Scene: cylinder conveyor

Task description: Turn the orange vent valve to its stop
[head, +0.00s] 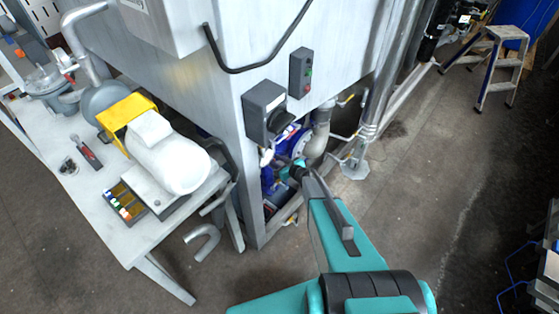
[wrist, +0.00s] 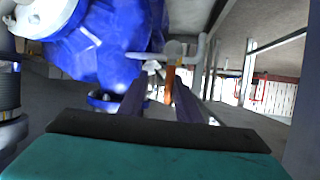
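In the wrist view a narrow orange piece (wrist: 169,84), which looks like the vent valve's handle, stands upright below a grey pipe fitting. My gripper (wrist: 160,82) has its two dark fingers apart, with the orange piece in the gap between the tips, closer to the right finger. I cannot tell whether a finger touches it. In the head view my teal arm reaches under the steel cabinet, and my gripper (head: 297,168) is small there beside the blue machinery. The orange valve cannot be made out in the head view.
A large blue housing (wrist: 110,45) fills the upper left of the wrist view, close to the left finger. In the head view the steel cabinet (head: 215,85) overhangs the work spot, with grey pipes (head: 322,130) to the right.

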